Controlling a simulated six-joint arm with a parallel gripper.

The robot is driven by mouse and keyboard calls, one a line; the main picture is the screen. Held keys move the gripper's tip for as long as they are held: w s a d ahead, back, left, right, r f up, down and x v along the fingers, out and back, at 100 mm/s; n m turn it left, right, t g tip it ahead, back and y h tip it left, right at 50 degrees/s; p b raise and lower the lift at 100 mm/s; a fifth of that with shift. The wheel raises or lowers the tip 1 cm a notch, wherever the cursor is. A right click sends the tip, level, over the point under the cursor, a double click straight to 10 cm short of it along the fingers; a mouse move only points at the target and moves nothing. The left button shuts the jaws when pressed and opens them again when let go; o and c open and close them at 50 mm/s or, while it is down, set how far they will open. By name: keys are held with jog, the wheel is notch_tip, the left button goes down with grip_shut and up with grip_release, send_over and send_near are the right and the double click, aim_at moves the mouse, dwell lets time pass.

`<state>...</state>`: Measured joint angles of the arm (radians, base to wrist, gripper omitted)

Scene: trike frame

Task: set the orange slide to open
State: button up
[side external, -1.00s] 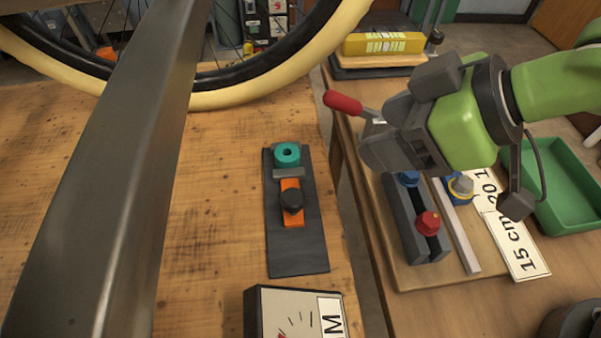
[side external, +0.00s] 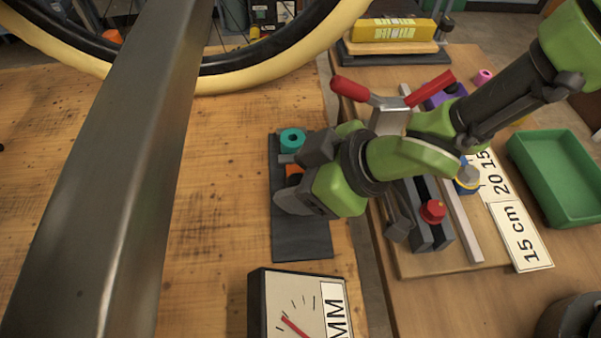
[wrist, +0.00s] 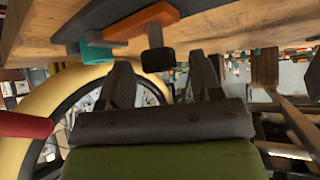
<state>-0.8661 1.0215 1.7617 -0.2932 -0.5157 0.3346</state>
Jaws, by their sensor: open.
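The orange slide (side external: 294,171) sits on a dark plate (side external: 302,240) on the wooden bench. A teal ring (side external: 292,139) is at the plate's far end. My gripper (side external: 303,176) is at the slide, one jaw on its far side and one on its near side, and covers most of it. In the wrist view the slide's black knob (wrist: 157,58) lies between the lines of my open fingers (wrist: 162,75), just beyond the tips. The orange bar (wrist: 140,22) and teal ring (wrist: 96,48) show beside it. I cannot tell whether a finger touches the knob.
A dial gauge (side external: 300,310) stands at the plate's near end. A large wheel (side external: 235,85) is behind, and a grey metal beam (side external: 120,160) crosses the left. A red-handled clamp (side external: 390,110) and a green tray (side external: 560,170) are on the right-hand table.

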jog(key=shift+a+f, duration=0.1)
jog(key=shift+f, duration=0.05)
jog(key=shift+c, duration=0.4)
grip_shut()
jog(key=shift+s, duration=1.25)
jog(key=shift+o, duration=0.4)
grip_release()
jog(key=v, duration=1)
